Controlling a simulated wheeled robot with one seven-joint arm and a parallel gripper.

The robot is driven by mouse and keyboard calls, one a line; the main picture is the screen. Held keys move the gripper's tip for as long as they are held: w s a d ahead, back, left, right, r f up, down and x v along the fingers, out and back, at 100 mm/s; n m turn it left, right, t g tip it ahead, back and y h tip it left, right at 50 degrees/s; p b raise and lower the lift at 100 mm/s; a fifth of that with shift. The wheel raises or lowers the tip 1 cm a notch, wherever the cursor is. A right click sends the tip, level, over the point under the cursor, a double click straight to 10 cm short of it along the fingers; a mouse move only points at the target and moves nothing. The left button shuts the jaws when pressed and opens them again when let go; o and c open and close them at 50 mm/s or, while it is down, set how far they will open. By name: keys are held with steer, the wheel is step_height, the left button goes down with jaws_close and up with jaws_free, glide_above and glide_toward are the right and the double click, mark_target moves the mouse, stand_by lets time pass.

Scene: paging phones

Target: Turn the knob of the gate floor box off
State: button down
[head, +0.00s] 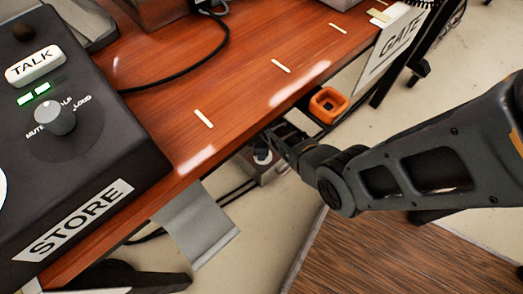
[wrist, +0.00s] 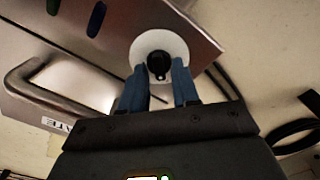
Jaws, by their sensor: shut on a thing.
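The gate floor box (wrist: 100,50) fills the upper left of the wrist view as a metal panel with a bar handle and a small label that appears to read GATE. Its black knob (wrist: 159,64) sits on a white round disc. My gripper (wrist: 158,80) has its two blue fingers on either side of the knob and is shut on it. In the head view the box (head: 268,175) shows below the table edge, partly hidden by my gripper (head: 268,145). The knob's pointer direction is hard to tell.
The wooden table (head: 250,50) edge lies just above my gripper. A STORE unit (head: 90,170) stands at the left. Dark cables (wrist: 295,130) lie on the floor.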

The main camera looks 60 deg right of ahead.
steer(key=c, duration=0.9)
jaws_free()
steer(key=shift+r, duration=0.1)
step_height(320, 180, up, 8)
steer(key=p, duration=0.4)
steer(key=shift+f, duration=0.2)
steer(key=shift+s, duration=0.1)
